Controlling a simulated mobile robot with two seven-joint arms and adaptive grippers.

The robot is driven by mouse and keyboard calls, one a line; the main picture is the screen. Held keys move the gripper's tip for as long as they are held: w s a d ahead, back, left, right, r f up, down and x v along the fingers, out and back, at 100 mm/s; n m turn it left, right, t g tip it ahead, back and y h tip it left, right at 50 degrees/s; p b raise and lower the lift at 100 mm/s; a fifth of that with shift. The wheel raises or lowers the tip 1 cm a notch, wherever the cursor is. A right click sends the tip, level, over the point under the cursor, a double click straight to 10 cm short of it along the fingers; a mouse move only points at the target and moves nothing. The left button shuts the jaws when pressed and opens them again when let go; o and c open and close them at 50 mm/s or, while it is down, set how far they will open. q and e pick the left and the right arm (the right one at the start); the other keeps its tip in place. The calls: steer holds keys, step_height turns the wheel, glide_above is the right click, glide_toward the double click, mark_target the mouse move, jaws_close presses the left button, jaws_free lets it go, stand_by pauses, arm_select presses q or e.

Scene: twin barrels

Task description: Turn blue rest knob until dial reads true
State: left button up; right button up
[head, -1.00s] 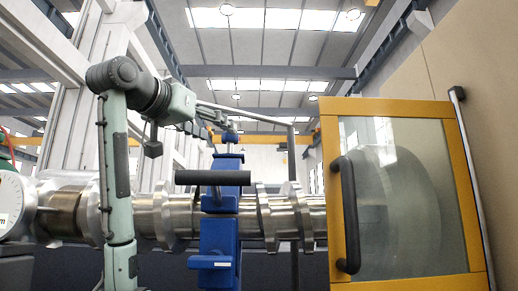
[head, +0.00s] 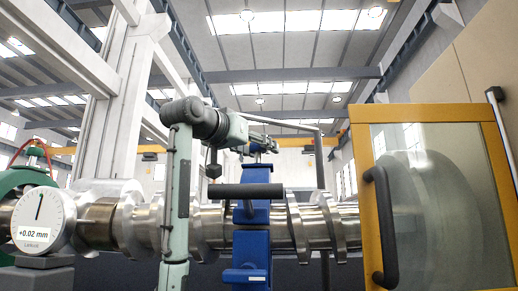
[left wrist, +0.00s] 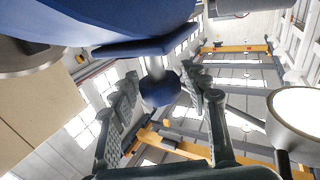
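The blue rest (head: 251,246) stands around the shiny metal shaft in mid picture in the head view. Its round blue knob (left wrist: 160,89) shows in the left wrist view, on a short stem below the blue body. My left gripper (head: 262,146) is at the top of the rest. In the left wrist view its two fingers (left wrist: 163,84) stand on either side of the knob, with a narrow gap visible, so it looks open. The white dial (head: 41,218) at the left reads +0.02 mm, its needle pointing nearly straight up. My right gripper is not in view.
A black bar handle (head: 248,190) sticks out from the front of the rest. A yellow-framed glass door (head: 364,180) with a black handle stands at the right. The metal shaft (head: 100,225) runs across behind.

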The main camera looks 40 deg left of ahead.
arm_select(q)
steer(key=c, duration=0.8)
steer(key=shift+h, duration=0.3)
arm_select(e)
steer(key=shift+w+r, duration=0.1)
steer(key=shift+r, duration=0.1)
arm_select(q)
steer(key=shift+m+h, duration=0.8)
steer(key=shift+h, duration=0.2)
steer(key=o, duration=1.2)
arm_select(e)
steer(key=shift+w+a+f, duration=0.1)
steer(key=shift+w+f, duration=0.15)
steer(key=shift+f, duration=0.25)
arm_select(q)
steer(key=shift+s, duration=0.15)
steer(key=s, duration=0.7)
steer(key=s+a, duration=0.1)
steer(key=s, duration=0.3)
steer(key=shift+s, duration=0.35)
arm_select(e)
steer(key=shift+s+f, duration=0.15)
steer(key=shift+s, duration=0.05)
